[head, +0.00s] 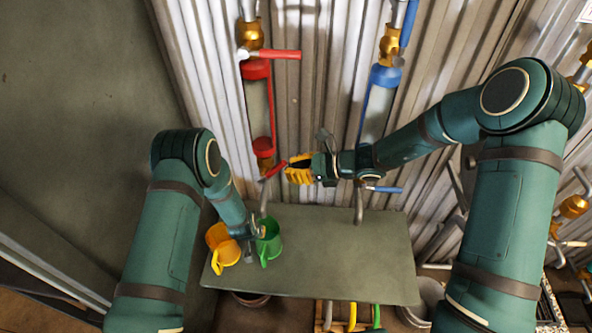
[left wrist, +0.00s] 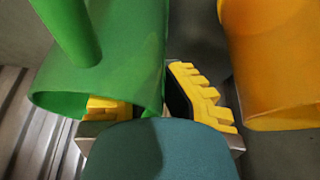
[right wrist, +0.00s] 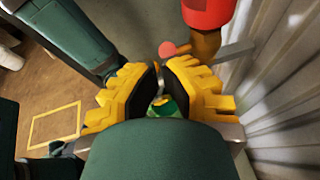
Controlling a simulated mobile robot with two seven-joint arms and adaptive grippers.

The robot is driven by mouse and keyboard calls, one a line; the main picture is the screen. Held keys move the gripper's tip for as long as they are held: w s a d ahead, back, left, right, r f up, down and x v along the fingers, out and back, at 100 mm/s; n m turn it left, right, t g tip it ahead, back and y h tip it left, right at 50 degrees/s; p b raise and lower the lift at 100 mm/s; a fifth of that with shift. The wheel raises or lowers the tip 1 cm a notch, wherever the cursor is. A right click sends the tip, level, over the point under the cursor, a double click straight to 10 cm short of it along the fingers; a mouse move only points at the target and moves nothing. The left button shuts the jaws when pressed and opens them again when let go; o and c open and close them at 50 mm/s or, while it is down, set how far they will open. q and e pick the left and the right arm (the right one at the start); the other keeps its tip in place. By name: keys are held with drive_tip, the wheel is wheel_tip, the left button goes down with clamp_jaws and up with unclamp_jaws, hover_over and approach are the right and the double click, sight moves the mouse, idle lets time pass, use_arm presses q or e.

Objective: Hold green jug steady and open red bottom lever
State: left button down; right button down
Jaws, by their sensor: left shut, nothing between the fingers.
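The green jug (head: 269,242) stands on the table beside a yellow jug (head: 222,246). My left gripper (head: 253,233) is at the green jug's side, between the two jugs. The red bottom lever (head: 275,171) sticks out below the red-banded pipe. My right gripper (head: 288,171) is beside its end, slightly open. In the right wrist view the lever's red tip (right wrist: 167,48) shows just beyond the fingers (right wrist: 161,72), not between them.
The table (head: 340,245) is bare to the right of the jugs. Corrugated wall panels (head: 310,110) stand behind the pipes. A red upper lever (head: 275,54) and a blue-banded pipe (head: 375,115) with a blue lower lever (head: 385,189) are nearby. Buckets stand under the table.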

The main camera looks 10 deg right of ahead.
drive_tip(key=a+r, duration=0.1)
drive_tip(key=a+h, duration=0.1)
drive_tip(key=r+h, duration=0.1)
drive_tip(key=shift+w+a+r+g, duration=0.3)
drive_tip(key=shift+a, duration=0.1)
drive_tip(key=d+f+v, duration=0.1)
drive_tip(key=v, duration=1.2)
drive_tip(key=shift+s+f, duration=0.25)
drive_tip(key=shift+f, duration=0.15)
idle(0.8)
use_arm(q)
drive_tip(key=c, duration=1.1)
unclamp_jaws()
drive_tip(key=shift+o, duration=0.2)
